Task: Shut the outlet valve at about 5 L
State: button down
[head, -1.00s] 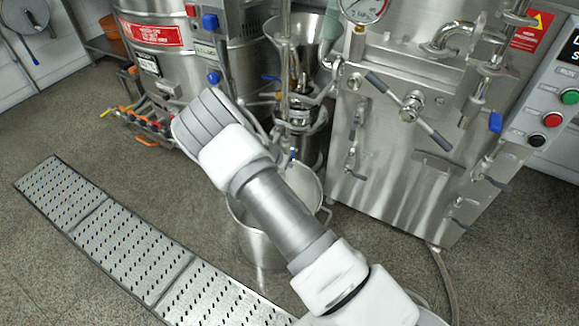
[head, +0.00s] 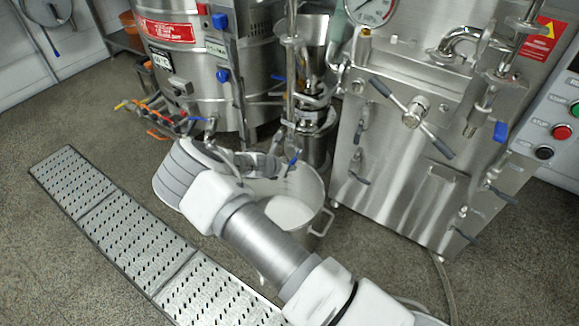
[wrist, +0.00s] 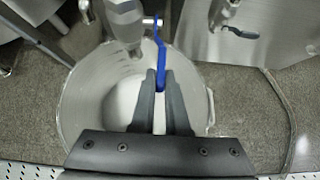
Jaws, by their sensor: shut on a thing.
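In the wrist view, my gripper (wrist: 160,80) is shut on the end of the blue outlet valve handle (wrist: 160,48). The handle runs from between the fingertips up to the steel outlet pipe (wrist: 124,22). Below is a large steel pot (wrist: 85,95) with white liquid (wrist: 126,98) in its bottom. Marks show on its inner wall, but I cannot read them. In the head view, my gripper (head: 276,166) is over the pot (head: 318,188), and the white liquid (head: 290,212) shows beside my arm. My arm hides part of the pot.
A steel machine (head: 395,165) with handles and a gauge (head: 370,10) stands to the right. A steel tank (head: 185,75) with coloured valves stands at the left. A perforated floor drain (head: 115,225) crosses the front left. A hose (wrist: 285,120) lies right of the pot.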

jog(key=c, duration=0.9)
grip_release()
jog(key=p+v, duration=0.6)
jog(key=v, duration=1.1)
jog(key=shift+s, duration=0.15)
